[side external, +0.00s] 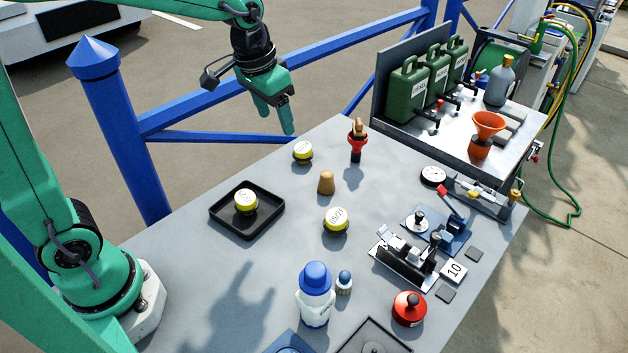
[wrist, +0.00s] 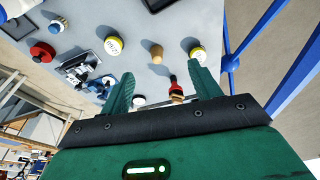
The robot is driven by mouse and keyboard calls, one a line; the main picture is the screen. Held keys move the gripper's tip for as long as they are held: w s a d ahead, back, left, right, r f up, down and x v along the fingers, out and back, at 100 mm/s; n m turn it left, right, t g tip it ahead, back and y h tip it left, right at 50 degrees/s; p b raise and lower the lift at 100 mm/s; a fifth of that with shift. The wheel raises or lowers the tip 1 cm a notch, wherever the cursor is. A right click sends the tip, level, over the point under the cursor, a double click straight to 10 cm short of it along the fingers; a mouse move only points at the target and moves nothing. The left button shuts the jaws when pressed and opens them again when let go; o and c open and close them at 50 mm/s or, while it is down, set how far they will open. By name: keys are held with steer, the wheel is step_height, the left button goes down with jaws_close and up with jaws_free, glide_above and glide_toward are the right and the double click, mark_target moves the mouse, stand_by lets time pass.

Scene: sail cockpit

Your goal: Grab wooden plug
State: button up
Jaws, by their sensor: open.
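The wooden plug (side external: 326,182) is a small tan tapered piece standing upright on the grey table (side external: 190,285), near the middle of its far half. It also shows in the wrist view (wrist: 156,53), above and between my fingertips. My gripper (side external: 274,119) is green, open and empty, in the air beyond the table's far left edge and well above it. In the wrist view my gripper (wrist: 165,88) has its two fingers spread apart. The fingers are clear of the plug.
Yellow-topped round pieces stand near the plug, one behind (side external: 302,152), one in front (side external: 336,220) and one in a black tray (side external: 268,224). A red-collared piece (side external: 356,143) stands behind right. A blue-capped bottle (side external: 315,300) is in front. Blue railing (side external: 230,93) runs behind the table.

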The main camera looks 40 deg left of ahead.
steer(key=w+d+f+g, duration=0.1)
steer(key=w+d+f, duration=0.1)
steer(key=w+f, duration=0.45)
steer(key=m+g, duration=0.1)
steer(key=g, duration=0.1)
glide_above(327, 173)
step_height(327, 173, down, 7)
steer(key=shift+f, duration=1.35)
steer(key=shift+f, duration=0.1)
steer(key=shift+f, duration=2.5)
steer(key=c, duration=1.1)
